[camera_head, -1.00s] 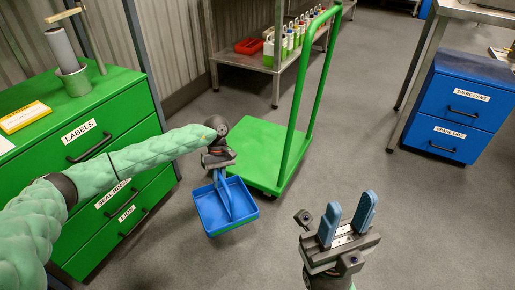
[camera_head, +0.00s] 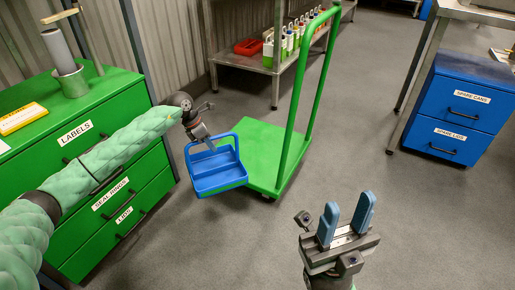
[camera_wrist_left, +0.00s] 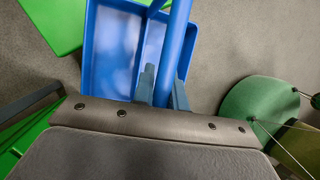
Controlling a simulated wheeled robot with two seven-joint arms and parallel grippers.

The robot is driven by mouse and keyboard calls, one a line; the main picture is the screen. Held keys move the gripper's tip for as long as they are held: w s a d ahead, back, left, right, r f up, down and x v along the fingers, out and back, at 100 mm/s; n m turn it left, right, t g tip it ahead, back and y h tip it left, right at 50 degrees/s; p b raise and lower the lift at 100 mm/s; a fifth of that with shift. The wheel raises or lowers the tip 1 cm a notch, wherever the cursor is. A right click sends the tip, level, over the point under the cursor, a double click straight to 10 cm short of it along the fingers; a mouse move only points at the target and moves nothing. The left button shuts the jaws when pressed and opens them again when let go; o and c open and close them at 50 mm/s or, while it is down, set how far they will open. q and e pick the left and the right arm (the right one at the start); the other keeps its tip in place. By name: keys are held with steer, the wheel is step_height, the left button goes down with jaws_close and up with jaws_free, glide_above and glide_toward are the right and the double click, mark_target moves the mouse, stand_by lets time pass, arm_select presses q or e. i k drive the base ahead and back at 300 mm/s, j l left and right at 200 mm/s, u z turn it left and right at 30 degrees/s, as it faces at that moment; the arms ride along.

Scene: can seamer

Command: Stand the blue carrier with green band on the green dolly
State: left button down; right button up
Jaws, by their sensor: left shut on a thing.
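The blue carrier (camera_head: 219,181) hangs from my left gripper (camera_head: 199,138), which is shut on its handle. It hangs in the air at the left front edge of the green dolly (camera_head: 262,148), tilted in the head view. A thin green strip shows along its lower edge. In the left wrist view the carrier (camera_wrist_left: 110,50) lies under the gripper (camera_wrist_left: 162,88), with the handle between the fingers. The dolly's bare green deck also shows in that view (camera_wrist_left: 45,22). My right gripper (camera_head: 345,225) is open and empty over the floor.
A green drawer cabinet (camera_head: 135,188) stands left of the carrier. Behind the dolly is a metal shelf (camera_head: 250,59) with a red tray and several bottles. A blue drawer unit (camera_head: 455,110) stands at the right. The dolly's tall green push handle (camera_head: 300,90) rises at its right side.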

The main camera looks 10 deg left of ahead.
mark_target(256, 147)
steer(key=i+l, duration=0.6)
steer(key=l, duration=0.2)
steer(key=i+j, duration=0.45)
